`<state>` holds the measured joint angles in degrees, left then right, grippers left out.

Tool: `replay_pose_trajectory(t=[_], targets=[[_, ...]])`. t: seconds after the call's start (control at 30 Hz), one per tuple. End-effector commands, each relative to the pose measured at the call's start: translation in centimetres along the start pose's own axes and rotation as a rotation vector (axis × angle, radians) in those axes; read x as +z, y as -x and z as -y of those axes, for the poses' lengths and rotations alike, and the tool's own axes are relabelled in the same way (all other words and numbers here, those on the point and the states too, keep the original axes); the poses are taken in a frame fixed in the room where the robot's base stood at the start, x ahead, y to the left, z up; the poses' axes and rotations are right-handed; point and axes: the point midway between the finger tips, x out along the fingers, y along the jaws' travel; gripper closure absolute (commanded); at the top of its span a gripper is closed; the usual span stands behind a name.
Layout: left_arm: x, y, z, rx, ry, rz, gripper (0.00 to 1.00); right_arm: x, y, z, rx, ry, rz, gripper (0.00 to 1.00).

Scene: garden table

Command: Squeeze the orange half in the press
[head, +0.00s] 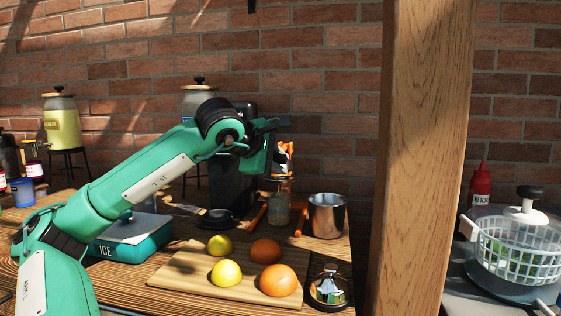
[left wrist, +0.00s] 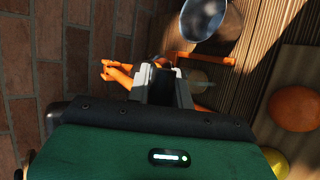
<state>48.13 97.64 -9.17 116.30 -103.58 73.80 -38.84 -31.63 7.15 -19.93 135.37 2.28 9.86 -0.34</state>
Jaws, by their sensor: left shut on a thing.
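The orange-coloured press (head: 284,152) stands towards the back of the wooden table, with splayed orange legs and a clear glass (head: 278,211) beneath it. My left gripper (head: 274,158) is at the top of the press and covers part of it. In the left wrist view, the gripper (left wrist: 164,76) is shut at the press's orange upper parts (left wrist: 117,73); the part held looks like its lever, though the fingers hide most of it. I cannot make out an orange half; the press's cup is hidden. My right gripper is not in view.
A metal cup (head: 327,216) stands close to the right of the press. A cutting board (head: 190,278) in front holds two oranges (head: 280,279) and two lemons (head: 226,273). A teal ice box (head: 128,238) is left. A wooden post (head: 424,160) stands right of the table.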

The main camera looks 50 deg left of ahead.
Motion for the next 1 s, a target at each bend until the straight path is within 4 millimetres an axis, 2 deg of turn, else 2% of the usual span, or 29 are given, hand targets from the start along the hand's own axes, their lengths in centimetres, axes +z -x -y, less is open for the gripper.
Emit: replay_pose_trajectory(t=[0.4,0.43,0.5,0.83,0.97,1.0], targets=[[-0.4,-0.3,0.2,-0.009,0.006,-0.013,1.0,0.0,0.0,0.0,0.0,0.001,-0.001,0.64],[-0.4,-0.3,0.1,-0.009,0.006,-0.013,0.72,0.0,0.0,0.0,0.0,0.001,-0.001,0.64],[-0.4,-0.3,0.1,-0.008,0.006,-0.013,0.58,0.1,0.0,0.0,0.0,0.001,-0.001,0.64],[-0.3,0.1,0.0,-0.003,0.004,-0.011,0.58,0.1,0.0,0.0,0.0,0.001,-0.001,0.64],[-0.3,1.5,-0.1,0.002,0.002,-0.012,0.58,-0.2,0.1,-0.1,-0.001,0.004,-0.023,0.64],[-0.3,2.2,-0.1,0.002,0.002,-0.012,0.58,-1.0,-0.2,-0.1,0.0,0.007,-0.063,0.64]])
